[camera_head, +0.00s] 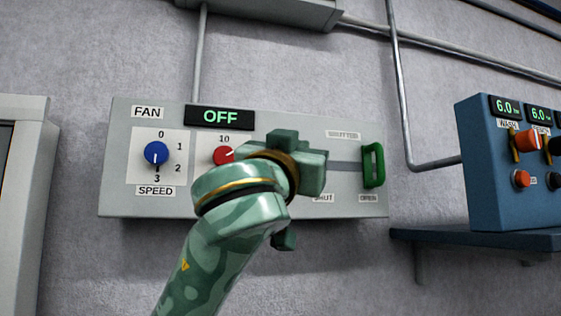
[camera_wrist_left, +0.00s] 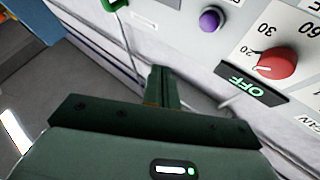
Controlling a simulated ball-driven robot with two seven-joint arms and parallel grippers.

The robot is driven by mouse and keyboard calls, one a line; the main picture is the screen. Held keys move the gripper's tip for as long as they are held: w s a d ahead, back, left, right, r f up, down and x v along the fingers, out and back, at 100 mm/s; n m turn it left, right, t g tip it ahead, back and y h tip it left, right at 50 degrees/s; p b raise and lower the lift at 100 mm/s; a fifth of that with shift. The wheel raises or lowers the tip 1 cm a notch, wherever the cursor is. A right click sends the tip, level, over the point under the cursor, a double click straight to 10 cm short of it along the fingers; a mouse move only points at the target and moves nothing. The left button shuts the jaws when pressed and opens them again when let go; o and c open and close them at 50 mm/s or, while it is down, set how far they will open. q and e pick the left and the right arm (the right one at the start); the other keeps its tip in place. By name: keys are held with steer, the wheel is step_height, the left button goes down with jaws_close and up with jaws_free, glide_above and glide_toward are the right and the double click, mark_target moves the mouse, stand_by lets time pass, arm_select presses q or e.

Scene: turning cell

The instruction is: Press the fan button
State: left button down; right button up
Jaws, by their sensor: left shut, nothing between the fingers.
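The grey fan panel (camera_head: 118,190) is on the wall, with a dark display (camera_head: 219,117) reading OFF in green. A purple button (camera_wrist_left: 210,18) shows in the left wrist view, beside the red knob (camera_wrist_left: 277,57); in the head view my left arm and hand hide it. My left gripper (camera_head: 312,172) is in front of the panel's middle. Its fingers (camera_wrist_left: 163,82) are shut and empty, and in the left wrist view they appear apart from the button. Whether they touch the panel I cannot tell. My right gripper is not in view.
The panel also has a blue speed knob (camera_head: 156,153) pointing to 3, and a green shutter handle (camera_head: 373,165) at the slot's right end, by OPEN. A blue box (camera_head: 485,190) with knobs and displays stands on a shelf (camera_head: 480,239) at right. A grey cabinet (camera_head: 28,200) is at left.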

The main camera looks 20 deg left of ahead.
arm_select(q)
steer(key=w+a+p, duration=0.2)
steer(key=w+a, duration=0.3)
steer(key=w, duration=0.2)
steer(key=shift+p, duration=0.3)
steer(key=shift+w, duration=0.1)
stand_by(0.8)
stand_by(1.0)
steer(key=shift+w+a, duration=0.2)
steer(key=shift+w, duration=0.15)
steer(key=shift+w+a, duration=0.3)
steer(key=shift+w, duration=0.05)
stand_by(0.8)
steer(key=shift+s+d, duration=0.5)
steer(key=shift+s, duration=0.15)
